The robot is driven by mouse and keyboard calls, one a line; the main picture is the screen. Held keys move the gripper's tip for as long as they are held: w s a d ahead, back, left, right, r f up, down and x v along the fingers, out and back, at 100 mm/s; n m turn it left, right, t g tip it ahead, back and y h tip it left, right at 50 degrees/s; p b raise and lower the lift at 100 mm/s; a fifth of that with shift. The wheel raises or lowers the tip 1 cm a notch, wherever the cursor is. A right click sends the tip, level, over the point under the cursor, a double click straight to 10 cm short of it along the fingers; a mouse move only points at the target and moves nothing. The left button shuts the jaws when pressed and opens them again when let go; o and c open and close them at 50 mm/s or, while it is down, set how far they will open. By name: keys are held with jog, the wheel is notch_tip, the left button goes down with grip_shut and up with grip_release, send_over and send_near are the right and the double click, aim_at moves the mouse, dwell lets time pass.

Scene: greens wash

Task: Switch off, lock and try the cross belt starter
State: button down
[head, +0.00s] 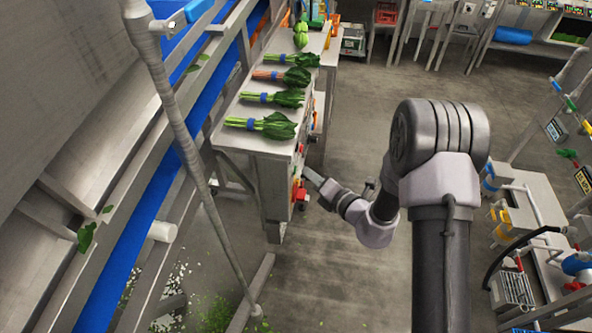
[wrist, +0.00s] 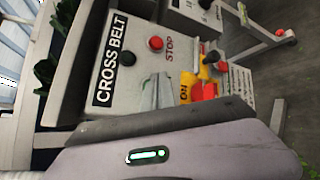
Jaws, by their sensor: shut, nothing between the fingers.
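The cross belt starter (wrist: 128,82) is a grey box with a "CROSS BELT" label, turned sideways in the wrist view. It has a black knob (wrist: 128,57) and a red stop button (wrist: 155,43). A red and yellow switch (wrist: 204,90) with "ON" lettering sits lower on its face, partly hidden behind my wrist. In the head view red and yellow parts of the starter (head: 301,187) show on the end of the bench. My gripper (head: 309,175) is shut and empty, close in front of the starter face; I cannot tell if it touches.
Bunches of greens (head: 262,125) lie on the bench (head: 236,140) above the starter. A blue conveyor belt (head: 150,205) and a slanting grey post (head: 190,150) stand to the left. Another control box (wrist: 196,12) adjoins the starter. The floor (head: 350,270) right of the bench is open.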

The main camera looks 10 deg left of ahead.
jog(key=shift+a, duration=0.1)
dwell(0.7)
jog(key=shift+a, duration=0.35)
jog(key=shift+a, duration=0.45)
dwell(0.6)
dwell(0.3)
jog(key=shift+d, duration=0.85)
jog(key=d, duration=0.5)
jog(key=shift+s+p, duration=0.1)
jog(key=shift+p, duration=0.2)
jog(key=shift+f, duration=0.1)
